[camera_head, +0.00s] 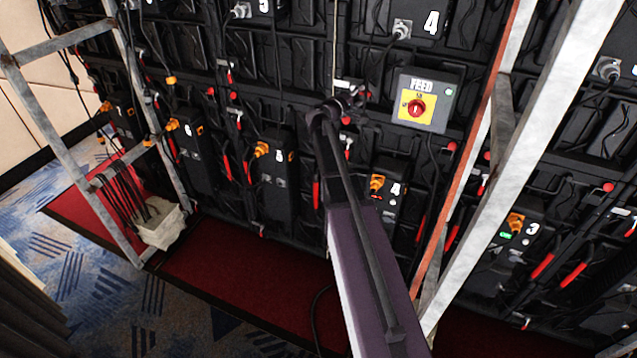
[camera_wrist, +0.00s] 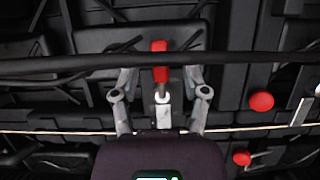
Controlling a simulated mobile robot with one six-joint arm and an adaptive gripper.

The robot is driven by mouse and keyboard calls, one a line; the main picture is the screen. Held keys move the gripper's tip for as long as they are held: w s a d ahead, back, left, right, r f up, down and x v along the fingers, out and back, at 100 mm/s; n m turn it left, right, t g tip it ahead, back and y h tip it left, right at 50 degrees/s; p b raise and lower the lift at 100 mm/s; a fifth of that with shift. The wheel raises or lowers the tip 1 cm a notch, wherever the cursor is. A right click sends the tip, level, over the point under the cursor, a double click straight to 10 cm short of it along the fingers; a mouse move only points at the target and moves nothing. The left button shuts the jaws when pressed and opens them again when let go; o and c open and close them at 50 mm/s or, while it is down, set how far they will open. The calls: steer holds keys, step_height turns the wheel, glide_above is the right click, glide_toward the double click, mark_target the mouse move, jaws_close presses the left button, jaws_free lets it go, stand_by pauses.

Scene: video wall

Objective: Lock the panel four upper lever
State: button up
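In the wrist view a lever with a red grip (camera_wrist: 160,46) and a pale metal shank lies in the middle, between the two fingers of my gripper (camera_wrist: 160,76). The fingers stand apart with a gap on each side of the lever, so my gripper is open. A dark horizontal bar crosses the view at the lever. In the head view my gripper (camera_head: 346,104) is up against the back of the wall, left of the FEED box. It hides the lever there. The number 4 shows on the upper unit (camera_head: 431,22) and the lower unit (camera_head: 396,190).
The FEED box (camera_head: 426,100) with a red knob sits right of my gripper. Two red knobs (camera_wrist: 261,101) (camera_wrist: 241,158) are at the right in the wrist view. Metal braces (camera_head: 530,150) stand at the right. A weighted base (camera_head: 160,222) stands at the left on red carpet.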

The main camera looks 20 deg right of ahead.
steer(key=v, duration=1.1)
steer(key=s+a+f+m+g+y, duration=0.3)
steer(key=s+a+f+y, duration=0.6)
steer(key=s+a+f, duration=0.3)
steer(key=shift+s+f+m+g+b, duration=0.3)
steer(key=shift+s+f+m+g, duration=0.1)
steer(key=shift+f, duration=1.1)
steer(key=shift+w+d, duration=0.15)
steer(key=n+t+h, duration=0.4)
steer(key=h, duration=0.5)
glide_toward(365, 94)
steer(key=v, duration=0.3)
steer(key=shift+p, duration=0.3)
steer(key=shift+w, duration=0.1)
steer(key=x, duration=1.3)
steer(key=shift+d, duration=0.35)
